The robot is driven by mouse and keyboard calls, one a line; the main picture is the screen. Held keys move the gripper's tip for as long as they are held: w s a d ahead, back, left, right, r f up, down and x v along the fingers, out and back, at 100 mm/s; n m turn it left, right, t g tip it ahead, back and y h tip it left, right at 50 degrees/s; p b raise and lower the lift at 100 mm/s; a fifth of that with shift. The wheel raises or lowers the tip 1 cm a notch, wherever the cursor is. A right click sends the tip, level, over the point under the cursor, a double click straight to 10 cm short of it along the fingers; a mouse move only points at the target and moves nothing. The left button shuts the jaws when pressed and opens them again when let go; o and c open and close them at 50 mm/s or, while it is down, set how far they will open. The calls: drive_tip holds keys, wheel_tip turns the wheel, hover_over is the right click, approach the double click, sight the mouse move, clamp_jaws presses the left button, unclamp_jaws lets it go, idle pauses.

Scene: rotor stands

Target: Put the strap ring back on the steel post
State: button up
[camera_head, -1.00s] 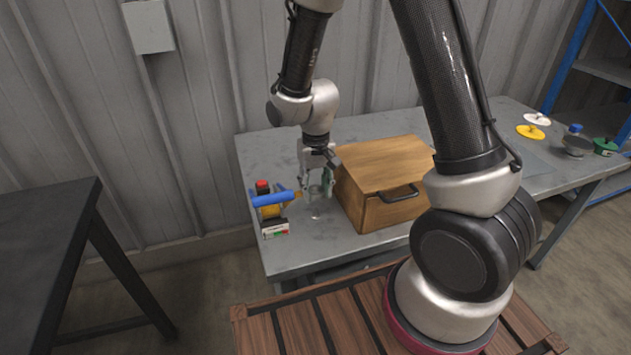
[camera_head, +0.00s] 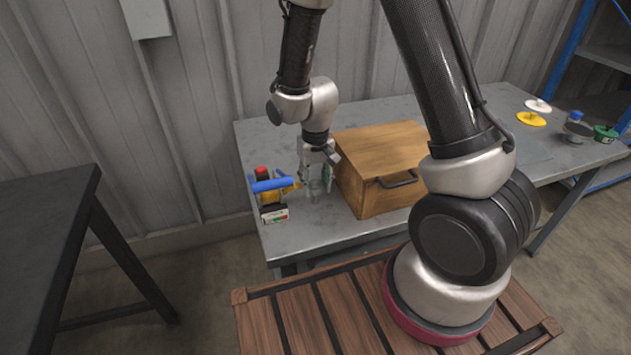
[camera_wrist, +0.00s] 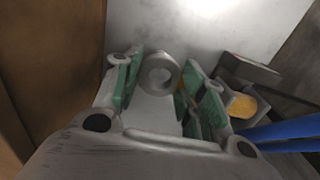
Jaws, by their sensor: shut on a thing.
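My gripper (camera_wrist: 165,76) has green-padded fingers and points down over the left part of the grey bench. I cannot make out the steel post clearly in either view. Whether the ring is around it or apart from it, I cannot tell.
A wooden box with a black handle (camera_head: 375,168) stands just right of my gripper. A blue cylinder (camera_head: 272,185) and red, yellow and black items are close on the left. White (camera_head: 538,105) and yellow (camera_head: 531,118) discs lie far right. The bench front (camera_head: 318,232) is clear.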

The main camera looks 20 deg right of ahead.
sight(316, 193)
drive_tip(key=shift+f, duration=0.2)
drive_tip(key=shift+f, duration=0.3)
drive_tip(key=shift+f, duration=0.75)
idle(0.9)
drive_tip(key=shift+f, duration=0.75)
drive_tip(key=shift+f, duration=0.15)
drive_tip(key=o, duration=1.5)
